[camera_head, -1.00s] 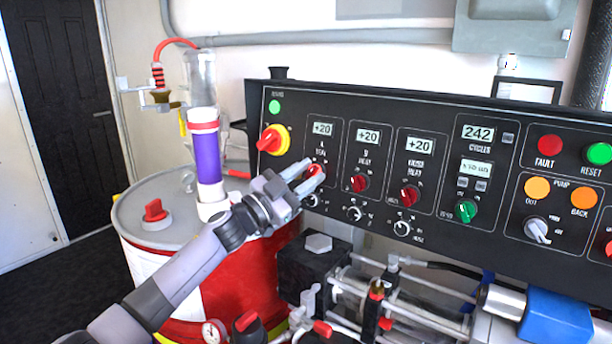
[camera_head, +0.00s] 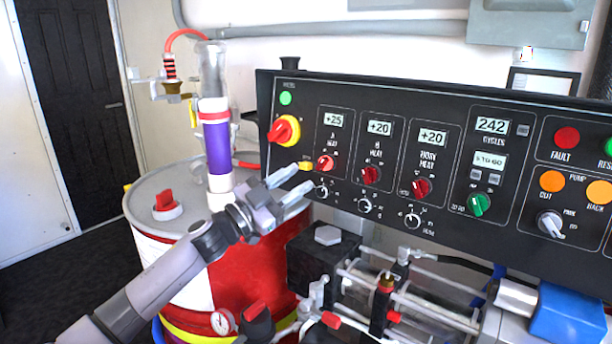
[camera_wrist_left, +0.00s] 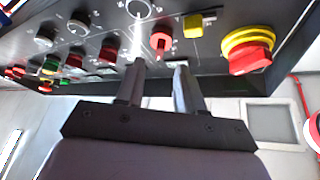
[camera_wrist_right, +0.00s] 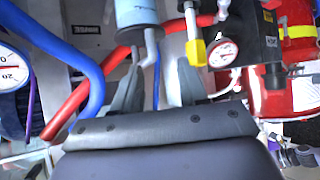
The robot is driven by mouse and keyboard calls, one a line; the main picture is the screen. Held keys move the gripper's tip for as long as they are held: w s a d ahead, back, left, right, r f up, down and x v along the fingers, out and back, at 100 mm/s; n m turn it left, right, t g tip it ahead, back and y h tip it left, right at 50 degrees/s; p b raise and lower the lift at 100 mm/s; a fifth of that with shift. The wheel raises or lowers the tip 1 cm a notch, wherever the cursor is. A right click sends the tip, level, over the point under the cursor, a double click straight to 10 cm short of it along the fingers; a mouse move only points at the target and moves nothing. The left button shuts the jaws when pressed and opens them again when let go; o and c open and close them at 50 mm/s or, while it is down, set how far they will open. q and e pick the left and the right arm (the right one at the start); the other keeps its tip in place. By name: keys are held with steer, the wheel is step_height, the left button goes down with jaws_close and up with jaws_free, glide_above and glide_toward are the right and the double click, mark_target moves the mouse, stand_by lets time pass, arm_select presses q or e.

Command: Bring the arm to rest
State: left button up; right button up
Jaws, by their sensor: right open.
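My left gripper (camera_head: 301,181) is in front of the lower left of the black control panel (camera_head: 450,110). Its fingers are apart with nothing between them. The red A HEAT knob (camera_head: 325,163) is just beyond and right of the fingertips, with its display reading +25 above. In the left wrist view the open fingers (camera_wrist_left: 160,68) point at the panel, below a red knob (camera_wrist_left: 160,42). My right gripper (camera_wrist_right: 163,62) shows only in the right wrist view. Its fingers are open, near hoses and a light-blue cylinder (camera_wrist_right: 138,14).
A red drum (camera_head: 130,207) with a grey lid stands behind my left forearm. A red-and-yellow switch (camera_head: 284,130) is up and left of the left gripper. Pump piping (camera_head: 425,290) and a blue block (camera_head: 568,318) lie below the panel. A gauge (camera_wrist_right: 222,54) is close to the right gripper.

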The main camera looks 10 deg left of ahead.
arm_select(q)
steer(key=shift+s+a+f, duration=0.2)
steer(key=shift+s+a, duration=0.15)
steer(key=shift+s, duration=0.05)
